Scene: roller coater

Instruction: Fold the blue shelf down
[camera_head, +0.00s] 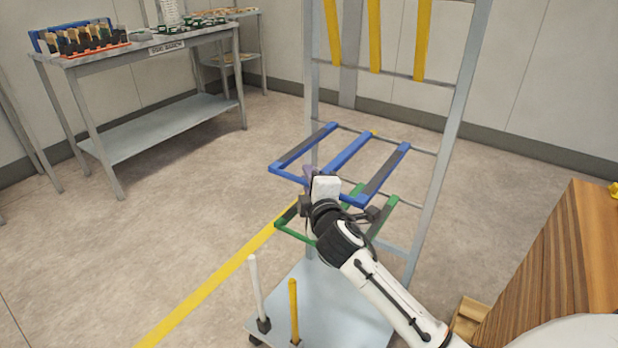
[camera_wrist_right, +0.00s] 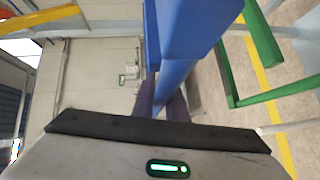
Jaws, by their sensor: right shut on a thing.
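The blue shelf (camera_head: 305,148) is a frame of blue bars on the grey upright rack (camera_head: 456,120). It sticks out from the rack, roughly level, above the green shelf. My right gripper (camera_head: 312,181) is at the blue shelf's front bar, shut on it; my wrist hides part of that bar. In the right wrist view the blue bar (camera_wrist_right: 183,45) runs down between the dark purple fingers (camera_wrist_right: 160,104). My left gripper is not in view.
The green shelf (camera_head: 290,214) sticks out below. Yellow bars (camera_head: 374,35) stand upright higher on the rack. White (camera_head: 255,285) and yellow (camera_head: 294,310) posts rise from the rack's base (camera_head: 345,315). A wooden piece (camera_head: 560,250) stands right; a workbench (camera_head: 140,50) stands back left.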

